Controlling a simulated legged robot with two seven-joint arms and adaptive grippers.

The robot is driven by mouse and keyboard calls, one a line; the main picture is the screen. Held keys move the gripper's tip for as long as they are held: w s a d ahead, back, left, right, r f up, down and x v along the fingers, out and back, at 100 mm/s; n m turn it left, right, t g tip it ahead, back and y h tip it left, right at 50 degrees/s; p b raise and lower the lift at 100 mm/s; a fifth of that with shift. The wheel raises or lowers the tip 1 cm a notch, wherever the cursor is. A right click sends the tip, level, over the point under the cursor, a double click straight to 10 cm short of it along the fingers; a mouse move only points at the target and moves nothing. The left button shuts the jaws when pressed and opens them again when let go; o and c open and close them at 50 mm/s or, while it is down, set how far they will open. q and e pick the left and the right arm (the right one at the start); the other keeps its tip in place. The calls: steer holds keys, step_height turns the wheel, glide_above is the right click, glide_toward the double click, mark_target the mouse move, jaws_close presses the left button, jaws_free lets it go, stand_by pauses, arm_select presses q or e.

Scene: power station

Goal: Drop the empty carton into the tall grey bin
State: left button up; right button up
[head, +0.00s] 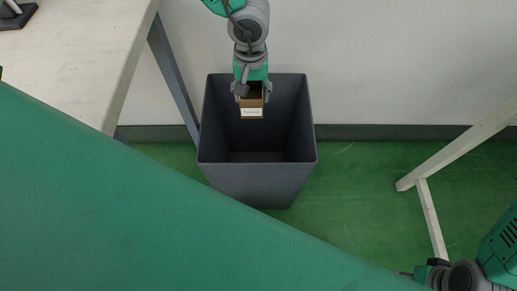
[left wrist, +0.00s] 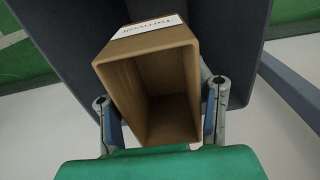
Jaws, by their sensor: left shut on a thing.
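The empty carton (head: 251,103) is small, brown and open-topped, with a white label. It also shows large in the left wrist view (left wrist: 150,90), where its inside is bare. My left gripper (head: 253,92) is shut on the carton, with one finger on each side. It holds the carton over the opening of the tall grey bin (head: 250,180), near the bin's back wall. The bin stands upright on the floor, and its visible inside looks empty. Its dark wall shows behind the carton in the left wrist view (left wrist: 75,45). My right gripper (head: 425,272) is at the bottom right edge, partly cut off.
A pale table (head: 85,50) with a grey leg (head: 172,75) stands left of the bin. A white frame (head: 430,200) stands at the right. Green floor (head: 355,180) is clear between bin and frame. A white wall (head: 400,60) is behind.

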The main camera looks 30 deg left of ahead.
arm_select(q)
steer(key=shift+d, duration=0.1)
steer(key=o, duration=0.8)
steer(key=shift+o, duration=1)
steer(key=shift+a, duration=0.5)
step_height(320, 180, up, 12)
steer(key=shift+f, duration=0.1)
steer(key=shift+f, duration=0.1)
